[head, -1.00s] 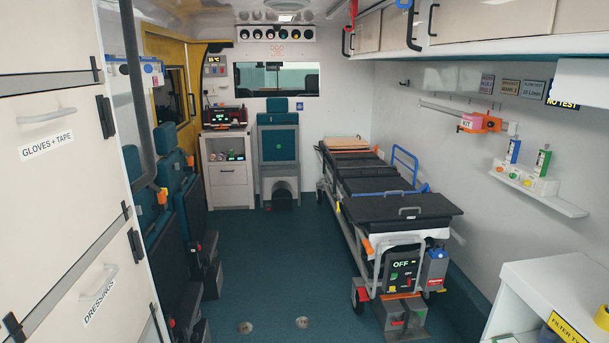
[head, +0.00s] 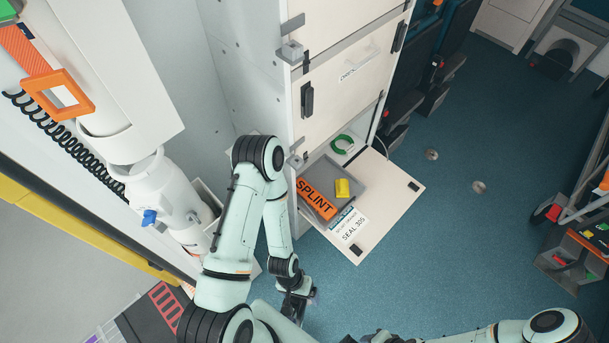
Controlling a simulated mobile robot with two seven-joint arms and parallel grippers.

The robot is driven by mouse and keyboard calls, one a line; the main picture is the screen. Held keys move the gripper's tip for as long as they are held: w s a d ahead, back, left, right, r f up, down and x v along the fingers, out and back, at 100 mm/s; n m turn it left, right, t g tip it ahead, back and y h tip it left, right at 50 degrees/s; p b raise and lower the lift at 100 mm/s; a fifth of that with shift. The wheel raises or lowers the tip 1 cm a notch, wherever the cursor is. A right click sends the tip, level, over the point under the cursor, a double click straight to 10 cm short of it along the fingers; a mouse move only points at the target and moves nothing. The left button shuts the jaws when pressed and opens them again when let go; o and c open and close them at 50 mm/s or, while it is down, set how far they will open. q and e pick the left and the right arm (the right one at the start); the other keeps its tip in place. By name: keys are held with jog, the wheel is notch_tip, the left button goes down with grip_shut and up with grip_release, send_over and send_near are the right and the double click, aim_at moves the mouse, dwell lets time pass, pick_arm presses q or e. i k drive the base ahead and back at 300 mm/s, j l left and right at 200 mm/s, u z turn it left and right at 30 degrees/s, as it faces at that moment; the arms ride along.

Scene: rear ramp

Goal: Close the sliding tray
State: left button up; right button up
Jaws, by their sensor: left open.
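The grey sliding tray (head: 325,171) sticks out of the low compartment of the white cabinet, over a folded-down white flap (head: 385,188). An orange splint pack (head: 315,199) and a small yellow block (head: 342,188) lie on it. My left gripper (head: 299,308) is open and empty, below the flap in the picture and apart from the tray. Its fingers are small and dark against the floor. My right arm comes in along the bottom right. Its dark end (head: 370,339) is cut by the bottom edge, so its fingers cannot be made out.
A green ring-shaped item (head: 342,145) lies in the compartment behind the tray. The white cabinet (head: 335,60) rises above it. A white cylinder (head: 160,190) stands at left. The stretcher (head: 585,240) is at the right edge.

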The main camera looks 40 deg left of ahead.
aim_at(322, 174)
jog(key=u, duration=0.95)
jog(key=i+l+u, duration=0.1)
jog(key=l+u, duration=0.2)
jog(key=u, duration=0.2)
jog(key=i+l+u, duration=0.1)
jog(key=l+u, duration=0.2)
jog(key=u, duration=0.15)
